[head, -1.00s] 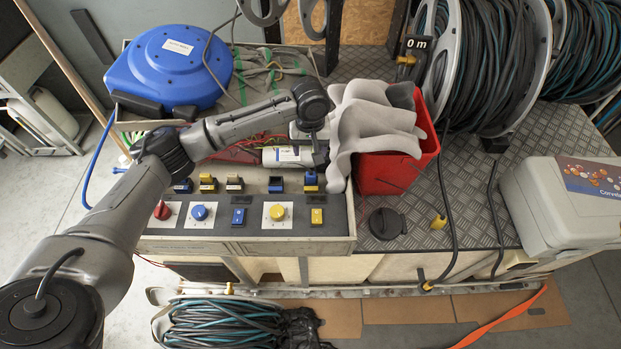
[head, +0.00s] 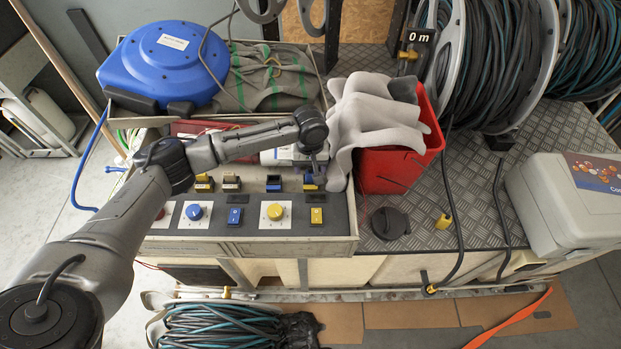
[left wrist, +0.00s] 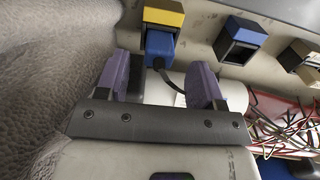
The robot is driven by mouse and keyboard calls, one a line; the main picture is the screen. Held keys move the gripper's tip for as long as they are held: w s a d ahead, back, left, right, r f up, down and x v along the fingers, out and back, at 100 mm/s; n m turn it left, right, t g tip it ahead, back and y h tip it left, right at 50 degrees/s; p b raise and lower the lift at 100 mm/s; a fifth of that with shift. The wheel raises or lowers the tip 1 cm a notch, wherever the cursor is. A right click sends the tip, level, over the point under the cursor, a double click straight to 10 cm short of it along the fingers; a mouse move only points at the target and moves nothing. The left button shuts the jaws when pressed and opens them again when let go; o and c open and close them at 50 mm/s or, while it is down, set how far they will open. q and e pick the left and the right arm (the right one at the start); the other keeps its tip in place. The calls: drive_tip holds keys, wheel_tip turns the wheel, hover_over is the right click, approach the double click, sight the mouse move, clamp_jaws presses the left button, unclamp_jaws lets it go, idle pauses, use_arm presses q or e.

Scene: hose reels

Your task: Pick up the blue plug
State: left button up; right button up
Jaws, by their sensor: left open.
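The blue plug (left wrist: 160,44) sits in a socket with a yellow flap (left wrist: 163,14), and a dark cable leaves it towards my gripper. In the head view the blue and yellow plug spot (head: 310,181) is at the right end of the panel's back row, partly hidden by my wrist. My left gripper (left wrist: 163,72) is open, with its purple fingers apart on either side of the cable, just short of the plug body. In the head view the left gripper (head: 314,165) is small and its fingers are hard to make out. My right gripper is not in view.
A grey cloth (head: 372,118) hangs over the red bin (head: 400,170), close to the right of my gripper. More sockets (left wrist: 242,38) line the panel. Loose coloured wires (left wrist: 285,125) lie nearby. A blue reel (head: 165,62) stands behind my arm.

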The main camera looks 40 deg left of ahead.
sight(310, 172)
use_arm(q)
wheel_tip(310, 172, down, 3)
drive_tip(key=shift+f+b, duration=0.2)
drive_tip(key=shift+b, duration=0.35)
drive_tip(key=shift+c, duration=0.3)
drive_tip(key=c, duration=0.9)
drive_tip(key=shift+r, duration=0.1)
drive_tip(key=shift+c, duration=0.2)
